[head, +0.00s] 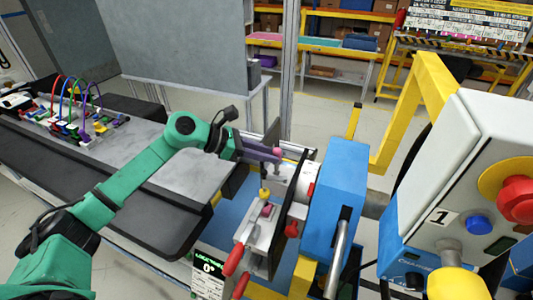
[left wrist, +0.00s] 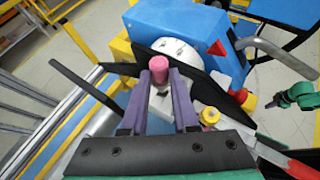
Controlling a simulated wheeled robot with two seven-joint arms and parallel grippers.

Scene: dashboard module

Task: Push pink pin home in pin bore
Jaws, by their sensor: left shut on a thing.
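My left gripper (head: 277,156), with purple fingers, is shut on the pink pin (head: 277,151) above the metal fixture. In the left wrist view the pink pin (left wrist: 158,66) stands up between the fingertips of the left gripper (left wrist: 160,92). The pin's lower end and the pin bore are hidden by the fingers, so I cannot tell how the pin sits relative to the bore.
A yellow knob (head: 265,193) and a second pink piece (head: 268,210) are on the fixture below the gripper. Red handles (head: 236,260) stick out toward me. A blue machine block (head: 336,190) and a control box with a red button (head: 517,199) stand at the right.

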